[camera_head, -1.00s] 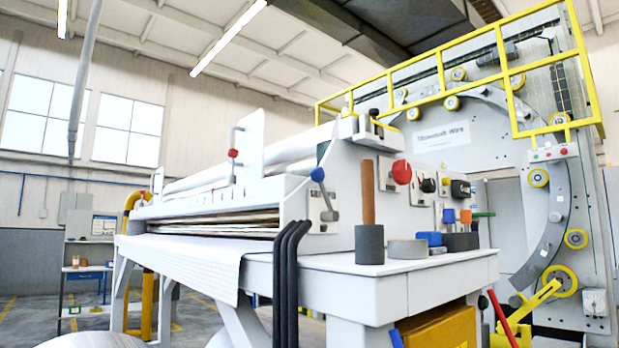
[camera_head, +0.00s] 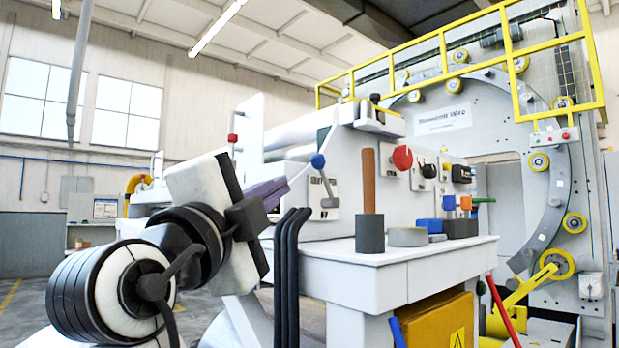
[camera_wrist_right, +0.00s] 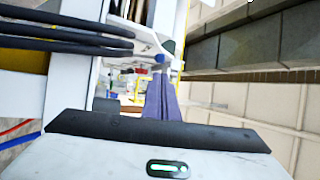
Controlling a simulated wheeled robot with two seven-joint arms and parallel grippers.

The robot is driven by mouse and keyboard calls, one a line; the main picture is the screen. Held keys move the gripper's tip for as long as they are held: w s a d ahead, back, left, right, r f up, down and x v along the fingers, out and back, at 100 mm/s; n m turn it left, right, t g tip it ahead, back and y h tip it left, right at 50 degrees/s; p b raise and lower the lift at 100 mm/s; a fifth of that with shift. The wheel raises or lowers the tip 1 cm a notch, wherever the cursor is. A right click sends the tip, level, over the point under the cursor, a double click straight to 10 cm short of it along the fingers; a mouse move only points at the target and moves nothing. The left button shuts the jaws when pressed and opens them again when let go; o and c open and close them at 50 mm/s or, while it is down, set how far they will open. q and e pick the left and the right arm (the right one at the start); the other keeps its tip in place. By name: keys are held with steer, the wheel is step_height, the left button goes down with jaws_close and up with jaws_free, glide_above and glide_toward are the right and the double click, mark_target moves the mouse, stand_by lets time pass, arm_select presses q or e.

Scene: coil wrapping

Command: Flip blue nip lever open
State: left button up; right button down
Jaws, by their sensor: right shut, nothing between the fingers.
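The blue nip lever (camera_head: 318,161) has a round blue knob on a grey arm, mounted on the machine's light end panel. Its knob is up and tilted to the left of its pivot. My right gripper (camera_head: 286,185) has purple fingers, shut and empty, just left of and slightly below the knob in the head view. In the right wrist view the shut fingers (camera_wrist_right: 159,80) point at the blue knob (camera_wrist_right: 160,58), which shows just beyond their tips. I cannot tell whether they touch. My left gripper is not in view.
Black upright hoses (camera_head: 290,270) stand below the lever, close to my right gripper. A red knob (camera_head: 402,157) sits on the panel to the right. A grey cylinder with a brown rod (camera_head: 369,233) and a grey ring (camera_head: 408,236) are on the white ledge.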

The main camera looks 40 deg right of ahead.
mark_target(317, 162)
steer(key=shift+s+r, duration=0.15)
steer(key=p+x, duration=0.5)
steer(key=x, duration=0.8)
steer(key=shift+d+r, duration=0.15)
steer(key=shift+w+d, duration=0.25)
steer(key=shift+d, duration=0.1)
steer(key=shift+s+d, duration=0.1)
